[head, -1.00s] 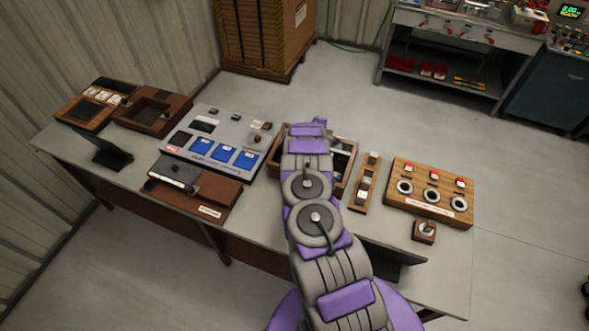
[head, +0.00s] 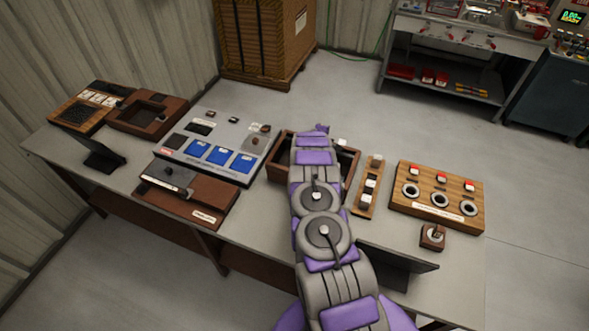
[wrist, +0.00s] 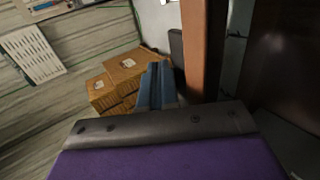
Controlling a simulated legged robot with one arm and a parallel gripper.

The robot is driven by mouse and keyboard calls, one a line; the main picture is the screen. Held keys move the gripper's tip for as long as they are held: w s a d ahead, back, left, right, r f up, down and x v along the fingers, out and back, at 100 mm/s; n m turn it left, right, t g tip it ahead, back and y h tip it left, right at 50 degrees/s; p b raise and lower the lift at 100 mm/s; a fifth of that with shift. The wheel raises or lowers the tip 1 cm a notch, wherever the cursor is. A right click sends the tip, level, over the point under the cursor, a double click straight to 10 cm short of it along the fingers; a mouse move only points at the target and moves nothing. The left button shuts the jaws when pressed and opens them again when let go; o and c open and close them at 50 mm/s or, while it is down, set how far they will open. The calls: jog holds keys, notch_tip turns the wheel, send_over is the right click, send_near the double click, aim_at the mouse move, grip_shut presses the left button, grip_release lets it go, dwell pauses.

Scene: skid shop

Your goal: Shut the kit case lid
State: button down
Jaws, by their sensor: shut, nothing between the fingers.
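A brown open box (head: 283,172), which looks like the kit case, sits on the table behind my arm. My arm crosses in front of it and hides its middle; its lid cannot be made out for sure. The end of my gripper (head: 321,128) shows at the far edge of the box in the head view. In the wrist view, my gripper's purple and grey body (wrist: 160,125) fills the bottom; it is shut and holds nothing. A brown upright slab (wrist: 200,50) stands close beyond it; I cannot tell whether it is part of the case.
A grey panel with blue squares (head: 215,140) and a brown case-like block (head: 190,200) lie left of the box. A wooden strip with switches (head: 369,187) and a wooden board with rings (head: 440,192) lie right. Stacked cartons (wrist: 125,65) show in the wrist view.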

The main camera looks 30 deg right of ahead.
jog(key=shift+r, duration=0.1)
jog(key=v, duration=1.7)
jog(key=shift+p, duration=0.35)
jog(key=shift+a, duration=0.1)
